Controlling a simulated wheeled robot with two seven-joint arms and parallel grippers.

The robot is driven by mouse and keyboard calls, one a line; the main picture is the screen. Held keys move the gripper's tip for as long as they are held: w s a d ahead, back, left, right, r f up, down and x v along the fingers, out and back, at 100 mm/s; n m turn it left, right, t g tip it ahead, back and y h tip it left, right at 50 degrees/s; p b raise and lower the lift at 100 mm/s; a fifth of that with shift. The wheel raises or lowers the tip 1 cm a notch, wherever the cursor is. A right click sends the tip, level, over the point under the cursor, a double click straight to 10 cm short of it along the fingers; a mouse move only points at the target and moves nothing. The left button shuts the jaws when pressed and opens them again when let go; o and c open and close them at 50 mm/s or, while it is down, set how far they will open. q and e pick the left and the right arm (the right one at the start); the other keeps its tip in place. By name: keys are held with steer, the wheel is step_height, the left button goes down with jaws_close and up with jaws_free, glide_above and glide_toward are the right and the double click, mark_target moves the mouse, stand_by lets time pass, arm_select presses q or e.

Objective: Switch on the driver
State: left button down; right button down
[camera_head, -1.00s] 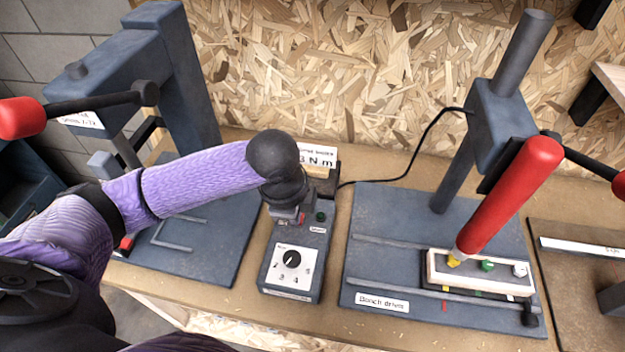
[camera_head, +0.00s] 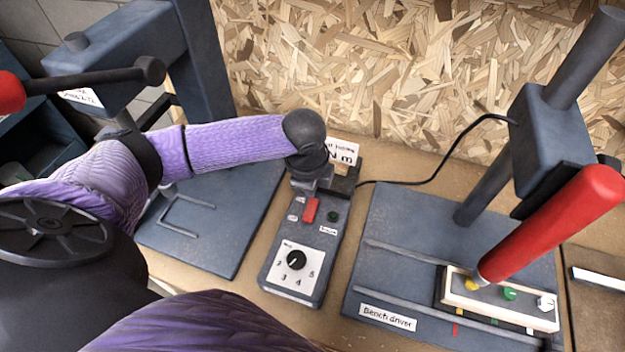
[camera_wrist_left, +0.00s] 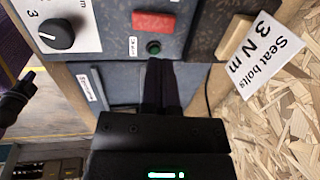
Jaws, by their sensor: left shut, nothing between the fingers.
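The control box (camera_head: 275,280) stands in the middle of the bench. It carries a red rocker switch (camera_head: 310,211), a dark green round button or lamp (camera_head: 333,216) and a black dial (camera_head: 296,260). The wrist view also shows the red switch (camera_wrist_left: 153,22), the green round part (camera_wrist_left: 153,47) and the dial (camera_wrist_left: 57,34). I cannot tell whether the green part is lit. My left gripper (camera_head: 310,187) is shut and empty above the far end of the box, just behind the red switch. In the wrist view its fingertips (camera_wrist_left: 160,68) lie close below the green part. My right gripper is not in view.
The bench driver (camera_head: 400,285), with a red handle (camera_head: 550,225), stands to the right; a black cable (camera_head: 440,160) runs from it towards the box. A card reading "Seat bolts 3 N m" (camera_wrist_left: 265,50) stands behind the box. A grey press (camera_head: 200,60) stands left.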

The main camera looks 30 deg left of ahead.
mark_target(313, 206)
arm_select(q)
steer(key=f, duration=0.2)
steer(key=f+b, duration=0.1)
steer(key=f, duration=0.3)
steer(key=shift+w+a, duration=0.15)
steer(key=shift+w, duration=0.25)
steer(key=shift+w+f+b, duration=0.1)
steer(key=shift+f+b, duration=0.2)
steer(key=shift+f, duration=0.05)
